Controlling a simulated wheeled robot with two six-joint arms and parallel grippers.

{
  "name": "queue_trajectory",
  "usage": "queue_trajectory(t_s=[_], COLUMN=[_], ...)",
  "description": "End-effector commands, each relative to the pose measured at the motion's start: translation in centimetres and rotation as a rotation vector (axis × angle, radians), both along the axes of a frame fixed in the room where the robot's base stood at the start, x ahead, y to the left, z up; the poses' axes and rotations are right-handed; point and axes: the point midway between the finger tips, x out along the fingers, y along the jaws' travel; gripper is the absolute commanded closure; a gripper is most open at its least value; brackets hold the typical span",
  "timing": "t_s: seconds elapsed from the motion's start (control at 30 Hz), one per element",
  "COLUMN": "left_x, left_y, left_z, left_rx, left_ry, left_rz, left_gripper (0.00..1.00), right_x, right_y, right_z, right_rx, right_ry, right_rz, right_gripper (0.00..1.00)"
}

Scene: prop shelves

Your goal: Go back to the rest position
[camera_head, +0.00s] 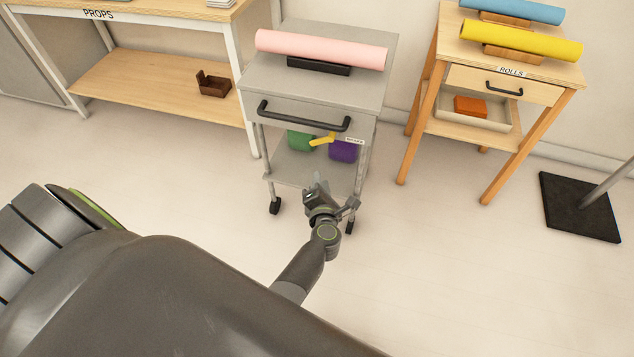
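My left gripper (318,187) is in the middle of the head view, in front of the grey cart's lower part. It points away from me, and no object shows in it. Its fingers are too small and overlapped to tell whether they are open or shut. My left forearm comes up from the bottom of the picture. My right gripper is not in view. Large dark parts of my own body cover the lower left.
The grey cart (260,82) bears a pink roll (320,48); green (300,140) and purple (343,150) items sit below. A props table (165,12) stands left, a wooden rolls stand (530,70) right. A black base plate (580,210) lies far right. Floor between is clear.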

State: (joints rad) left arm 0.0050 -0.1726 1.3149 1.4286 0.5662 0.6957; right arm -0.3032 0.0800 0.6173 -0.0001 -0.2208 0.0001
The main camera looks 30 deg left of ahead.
Motion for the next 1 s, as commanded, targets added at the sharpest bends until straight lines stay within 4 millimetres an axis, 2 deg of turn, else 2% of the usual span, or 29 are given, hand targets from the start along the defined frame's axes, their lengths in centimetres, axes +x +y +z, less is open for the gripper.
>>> queue_trajectory(t_s=[0.2, 0.5, 0.63, 0.73, 0.83, 0.97, 1.0], left_x=[0.0, 0.0, -0.7, -2.1, -4.8, -10.4, -12.6], left_y=[0.0, 0.0, 0.0, -0.2, -0.6, -1.0, -0.9], left_z=[0.0, -0.1, -1.4, -4.3, -9.0, -16.0, -18.1], left_rx=[0.0, 0.002, 0.079, 0.239, 0.461, 0.746, 0.826], left_ry=[0.0, 0.002, 0.054, 0.165, 0.334, 0.579, 0.654], left_rz=[0.0, -0.001, -0.049, -0.165, -0.351, -0.646, -0.745], left_gripper=[0.75, 0.75, 0.75, 0.75, 0.75, 0.75, 0.75], right_x=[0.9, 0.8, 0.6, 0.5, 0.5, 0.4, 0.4], right_y=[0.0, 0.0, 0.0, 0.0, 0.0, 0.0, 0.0], right_z=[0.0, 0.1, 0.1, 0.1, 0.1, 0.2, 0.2], right_rx=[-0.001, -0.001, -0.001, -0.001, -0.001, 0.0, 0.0], right_ry=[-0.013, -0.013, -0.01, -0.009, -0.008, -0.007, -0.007], right_rz=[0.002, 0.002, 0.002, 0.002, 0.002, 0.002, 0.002], right_gripper=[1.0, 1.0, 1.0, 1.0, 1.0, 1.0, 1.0])
